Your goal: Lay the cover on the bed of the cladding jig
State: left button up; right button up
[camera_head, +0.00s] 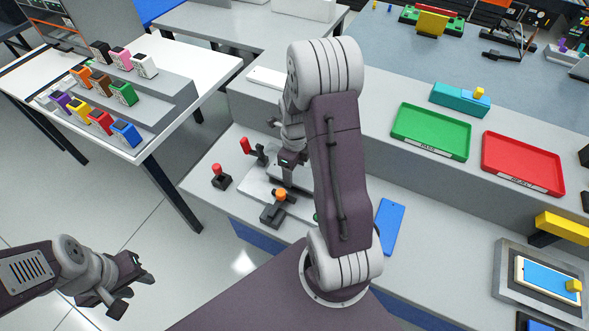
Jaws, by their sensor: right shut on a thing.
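The jig stands on the bench left of my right arm. Its light grey bed (258,188) shows in part, with a red-handled clamp (246,147) at the back and an orange-knobbed clamp (280,197) at the front. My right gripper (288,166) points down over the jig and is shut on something. My arm hides much of this, so I cannot make out the held thing or whether it touches the bed. I cannot pick out the cover for certain. My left gripper (130,284) is open and empty, off the bench over the floor.
A red-knobbed block (220,177) stands left of the jig. A blue plate (391,226) lies right of my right arm. Green (431,132) and red (522,162) trays sit on the raised shelf. A framed blue panel (545,277) is at the right.

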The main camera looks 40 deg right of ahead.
jog(key=shift+f+b, duration=0.65)
jog(key=shift+f, duration=0.3)
dwell(0.3)
jog(key=o, duration=1.7)
jog(key=shift+o, duration=0.2)
notch_tip(320, 180, up, 8)
jog(key=p, duration=0.8)
jog(key=shift+r, duration=0.1)
